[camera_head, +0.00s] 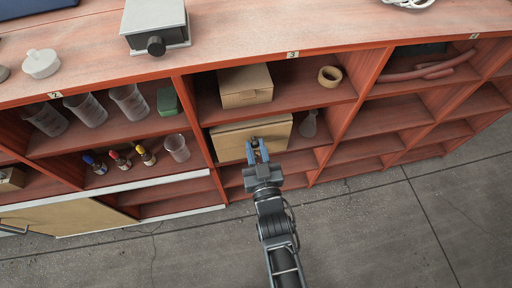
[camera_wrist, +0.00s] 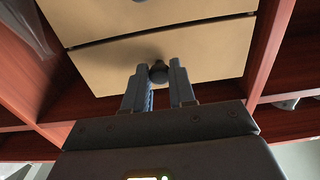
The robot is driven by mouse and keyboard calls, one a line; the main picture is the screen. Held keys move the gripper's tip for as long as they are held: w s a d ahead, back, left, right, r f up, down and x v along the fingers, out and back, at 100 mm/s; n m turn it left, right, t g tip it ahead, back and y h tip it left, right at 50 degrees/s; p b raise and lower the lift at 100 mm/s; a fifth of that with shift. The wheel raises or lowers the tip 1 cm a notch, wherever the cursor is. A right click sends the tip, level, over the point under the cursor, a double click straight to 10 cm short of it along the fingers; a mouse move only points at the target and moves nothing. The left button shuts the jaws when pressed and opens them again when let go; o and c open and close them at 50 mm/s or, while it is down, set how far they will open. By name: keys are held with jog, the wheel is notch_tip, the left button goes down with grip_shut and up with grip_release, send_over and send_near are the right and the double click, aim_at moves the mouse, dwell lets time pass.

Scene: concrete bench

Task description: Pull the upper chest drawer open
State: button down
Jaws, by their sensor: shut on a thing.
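The small light-wood chest (camera_head: 230,141) sits in a shelf compartment, left of a clear flask. The wrist view is turned over, so the upper drawer front (camera_wrist: 205,60) shows below the lower drawer front (camera_wrist: 100,20). A dark seam parts the two. My gripper (camera_head: 257,150) reaches in from the front and is shut on the dark round knob (camera_wrist: 158,72) of the upper drawer, one finger on each side. Another knob shows at the top edge of the wrist view. I cannot tell whether the drawer is out at all.
A cardboard box (camera_head: 245,86) and a tape roll (camera_head: 330,76) lie on the shelf above. The flask (camera_head: 309,123) stands close right of the chest. Bottles and beakers (camera_head: 130,101) fill compartments to the left. The concrete floor (camera_head: 370,230) in front is clear.

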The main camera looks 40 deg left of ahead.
jog(key=p+v, duration=0.5)
jog(key=v, duration=0.7)
jog(key=shift+p, duration=0.35)
jog(key=shift+s+d, duration=0.1)
jog(key=shift+s, duration=0.05)
jog(key=c, duration=0.9)
grip_release()
jog(key=shift+c, duration=0.2)
jog(key=v, duration=0.7)
jog(key=shift+s+d, duration=0.3)
